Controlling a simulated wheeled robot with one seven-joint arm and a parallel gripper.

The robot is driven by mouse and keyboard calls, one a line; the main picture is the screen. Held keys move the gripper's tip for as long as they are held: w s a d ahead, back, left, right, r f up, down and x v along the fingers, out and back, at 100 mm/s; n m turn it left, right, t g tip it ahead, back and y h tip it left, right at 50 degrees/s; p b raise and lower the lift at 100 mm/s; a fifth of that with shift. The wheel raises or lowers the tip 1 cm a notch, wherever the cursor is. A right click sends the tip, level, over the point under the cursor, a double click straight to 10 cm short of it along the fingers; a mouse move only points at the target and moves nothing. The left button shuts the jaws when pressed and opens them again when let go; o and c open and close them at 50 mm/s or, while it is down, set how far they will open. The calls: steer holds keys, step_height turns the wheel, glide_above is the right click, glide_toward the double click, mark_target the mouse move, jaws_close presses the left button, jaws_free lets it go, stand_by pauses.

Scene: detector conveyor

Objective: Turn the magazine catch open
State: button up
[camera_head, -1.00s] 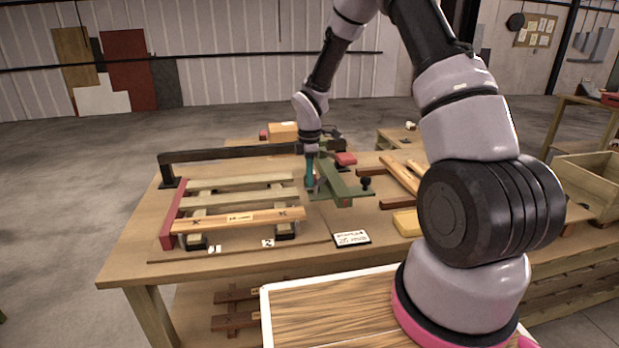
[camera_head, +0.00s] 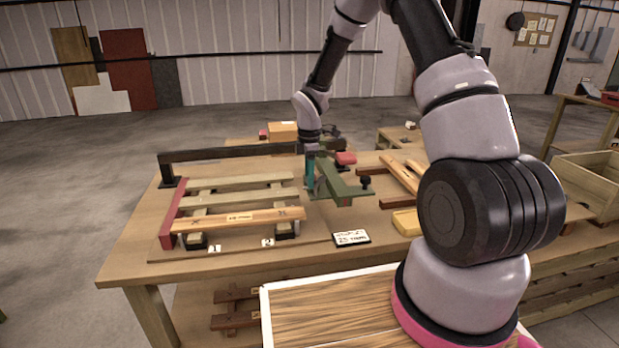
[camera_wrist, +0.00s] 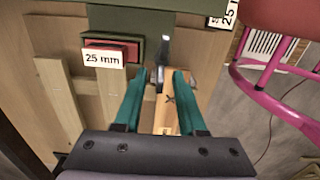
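A green tool or fixture (camera_head: 333,180) stands mid-table in the head view, and its green body (camera_wrist: 128,20) fills the top of the wrist view. A thin grey metal lever (camera_wrist: 164,50), seemingly the magazine catch, sticks out beside the green body in the wrist view. My gripper (camera_wrist: 159,78) points at it with its two teal fingers apart. The lever's lower end lies between the fingertips, and I cannot tell whether either finger touches it. In the head view, my gripper (camera_head: 311,172) is just left of the green body, which stands close beside it; the catch is hidden there.
A slatted wooden frame (camera_head: 240,200) lies left of my gripper, with a dark rail (camera_head: 225,154) behind it. A red block with a "25 mm" label (camera_wrist: 103,58) sits close to the left finger.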

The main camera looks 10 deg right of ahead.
step_height(320, 180, up, 11)
stand_by(0.5)
steer(key=shift+f, duration=0.1)
steer(key=s+d+r+m+t, duration=0.25)
steer(key=s+r+m, duration=0.35)
steer(key=r, duration=0.3)
steer(key=s+d+r+m+t, duration=0.1)
steer(key=s+d+r+m, duration=0.2)
steer(key=s+r+m, duration=0.5)
steer(key=s+d+r+m+t+y, duration=0.1)
steer(key=s+r+m+t, duration=0.1)
steer(key=s+r+m, duration=0.2)
steer(key=s+d+r+m+t+y, duration=0.1)
steer(key=s+r+m, duration=0.2)
steer(key=s, duration=0.6)
steer(key=shift+s+r+m+t, duration=0.35)
steer(key=shift+s+m, duration=0.05)
steer(key=shift+m, duration=0.3)
